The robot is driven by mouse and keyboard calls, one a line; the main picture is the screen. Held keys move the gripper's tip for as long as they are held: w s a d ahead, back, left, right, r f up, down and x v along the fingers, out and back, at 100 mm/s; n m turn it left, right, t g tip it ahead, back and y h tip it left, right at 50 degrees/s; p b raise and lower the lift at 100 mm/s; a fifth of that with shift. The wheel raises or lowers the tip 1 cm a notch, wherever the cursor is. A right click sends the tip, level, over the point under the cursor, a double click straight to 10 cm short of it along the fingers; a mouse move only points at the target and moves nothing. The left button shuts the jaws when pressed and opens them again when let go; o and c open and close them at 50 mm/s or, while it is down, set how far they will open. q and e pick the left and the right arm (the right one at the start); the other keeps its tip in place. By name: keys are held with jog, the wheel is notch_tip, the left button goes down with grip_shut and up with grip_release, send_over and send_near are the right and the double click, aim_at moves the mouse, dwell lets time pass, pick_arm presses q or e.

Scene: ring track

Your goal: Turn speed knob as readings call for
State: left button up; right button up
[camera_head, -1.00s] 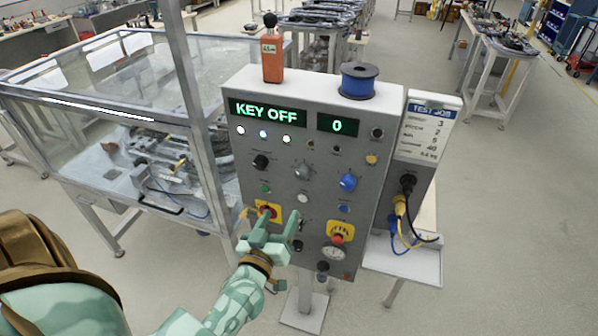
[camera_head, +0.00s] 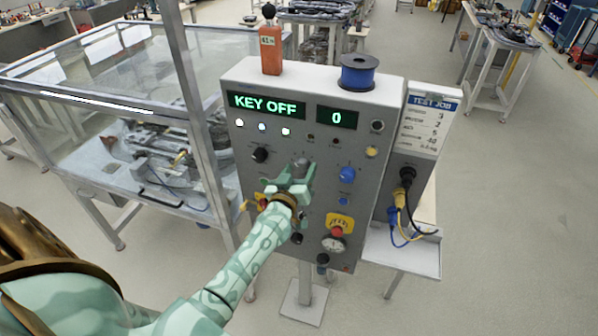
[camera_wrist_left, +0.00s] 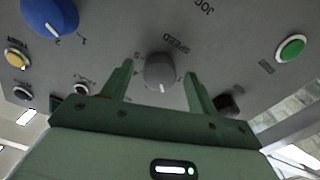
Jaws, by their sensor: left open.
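The grey speed knob (camera_head: 300,169) sits in the middle of the control panel (camera_head: 366,135). In the left wrist view the knob (camera_wrist_left: 159,72) has a white pointer mark and the word SPEED beside it. My left gripper (camera_head: 296,176) is open in front of the knob, with one finger on each side of it in the wrist view (camera_wrist_left: 160,82); whether they touch it I cannot tell. The panel's display (camera_head: 266,105) reads KEY OFF and the smaller display (camera_head: 337,117) reads 0. My right gripper is not in view.
A blue knob (camera_head: 347,174) is right of the speed knob and a black knob (camera_head: 260,154) left of it. A yellow-backed red button (camera_head: 338,229) is lower. A test job card (camera_head: 425,122) hangs at the right. A glazed enclosure (camera_head: 100,100) stands left.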

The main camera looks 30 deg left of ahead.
pick_arm(q)
jog(key=c, duration=1)
jog(key=n+p, duration=0.1)
jog(key=n, duration=0.3)
jog(key=shift+n, duration=0.3)
jog(key=n, duration=0.4)
jog(key=shift+n, duration=0.3)
jog(key=o, duration=1)
jog(key=shift+s, duration=0.1)
